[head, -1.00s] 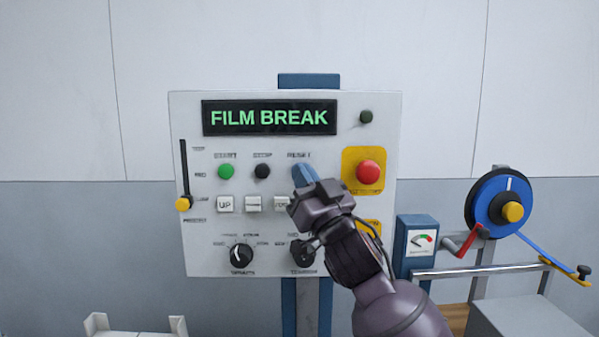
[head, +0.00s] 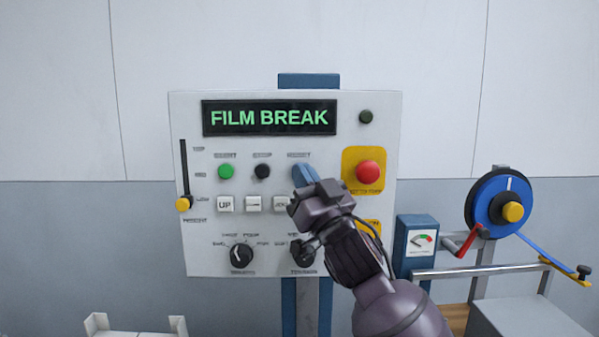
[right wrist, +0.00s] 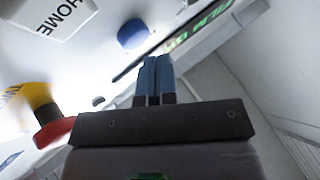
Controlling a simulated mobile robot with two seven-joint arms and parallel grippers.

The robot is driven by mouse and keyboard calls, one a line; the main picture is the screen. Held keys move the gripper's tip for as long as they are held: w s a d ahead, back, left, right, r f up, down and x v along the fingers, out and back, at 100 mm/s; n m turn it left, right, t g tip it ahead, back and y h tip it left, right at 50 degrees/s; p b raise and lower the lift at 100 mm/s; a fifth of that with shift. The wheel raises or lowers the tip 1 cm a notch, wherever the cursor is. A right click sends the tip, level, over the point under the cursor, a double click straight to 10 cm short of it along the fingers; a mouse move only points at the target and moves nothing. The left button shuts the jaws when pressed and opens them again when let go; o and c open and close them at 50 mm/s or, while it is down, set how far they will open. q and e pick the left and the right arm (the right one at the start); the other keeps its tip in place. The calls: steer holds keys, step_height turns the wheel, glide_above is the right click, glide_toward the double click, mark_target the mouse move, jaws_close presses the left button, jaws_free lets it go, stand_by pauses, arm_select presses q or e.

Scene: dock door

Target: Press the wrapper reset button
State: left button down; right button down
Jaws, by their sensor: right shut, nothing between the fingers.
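The white control panel (head: 215,255) faces me, and its display (head: 269,117) reads FILM BREAK in green. The reset label (head: 298,155) shows just above my right gripper (head: 301,170), whose blue fingers hide the button under it in the head view. In the right wrist view a round blue button (right wrist: 133,34) is on the panel, beyond and a little left of the shut, empty fingertips (right wrist: 155,62). A gap shows between fingertips and button in that picture; I cannot tell its depth. My left gripper is not in view.
A green button (head: 226,171) and a black button (head: 263,171) sit left of the gripper. A red emergency stop (head: 368,172) on a yellow plate is close on its right. White keys (head: 225,204) and dark knobs (head: 242,256) lie below. A blue film reel (head: 485,203) stands at right.

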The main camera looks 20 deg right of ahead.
steer(key=shift+w+d, duration=0.1)
steer(key=shift+w, duration=0.15)
steer(key=shift+w, duration=0.2)
steer(key=shift+w+d, duration=0.15)
steer(key=shift+w, duration=0.3)
stand_by(1.1)
steer(key=shift+s, duration=0.15)
steer(key=shift+s+a+p, duration=0.25)
steer(key=shift+s+p, duration=0.3)
steer(key=shift+s, duration=0.2)
steer(key=s+p, duration=0.1)
steer(key=s, duration=0.1)
steer(key=s+a, duration=0.1)
steer(key=s, duration=0.1)
steer(key=shift+s+a+p, duration=0.2)
steer(key=shift+s+p, duration=0.15)
steer(key=shift+s, duration=0.05)
